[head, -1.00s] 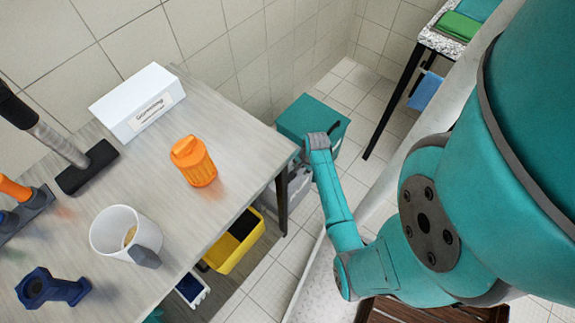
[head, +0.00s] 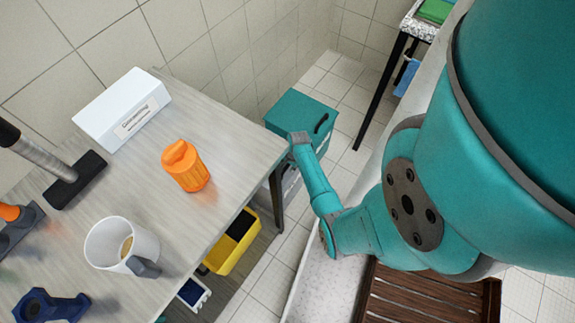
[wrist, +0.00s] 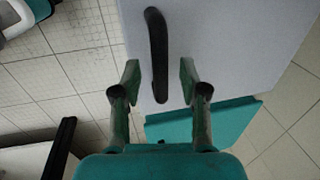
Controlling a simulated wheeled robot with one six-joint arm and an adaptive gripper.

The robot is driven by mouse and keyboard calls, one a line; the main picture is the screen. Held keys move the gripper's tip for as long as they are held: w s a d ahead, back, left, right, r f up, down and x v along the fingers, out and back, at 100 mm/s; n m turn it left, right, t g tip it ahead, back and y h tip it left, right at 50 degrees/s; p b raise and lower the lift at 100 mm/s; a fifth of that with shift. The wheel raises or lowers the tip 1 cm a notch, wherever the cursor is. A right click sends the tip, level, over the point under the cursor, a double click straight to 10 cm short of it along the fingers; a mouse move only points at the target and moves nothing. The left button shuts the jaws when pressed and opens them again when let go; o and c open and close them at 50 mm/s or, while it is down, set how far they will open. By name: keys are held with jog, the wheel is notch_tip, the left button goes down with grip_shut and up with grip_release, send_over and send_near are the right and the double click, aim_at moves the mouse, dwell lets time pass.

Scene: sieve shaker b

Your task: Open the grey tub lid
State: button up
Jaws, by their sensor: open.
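In the wrist view, a pale grey panel (wrist: 235,45) fills the top, with a long black bar handle (wrist: 157,55) on it. My gripper (wrist: 158,78) is open, its two fingers apart on either side of the handle's lower end in the picture. No contact shows, and the gap in depth is hard to judge. A teal flat piece (wrist: 205,121) lies beyond the panel's lower edge. In the head view, a teal-topped box (head: 290,106) with a dark handle (head: 321,123) stands by the wall. My arm's end is in front of it and hides my fingers.
A table (head: 225,150) at left holds an orange jar (head: 187,168), a mug (head: 112,245) and a white box (head: 120,108). A yellow bin (head: 232,245) stands below. A brown slatted rack (head: 425,297) is at lower right. Tiled floor shows around the teal-topped box.

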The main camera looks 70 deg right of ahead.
jog(key=shift+w+f, duration=0.1)
jog(key=shift+f, duration=0.25)
grip_shut()
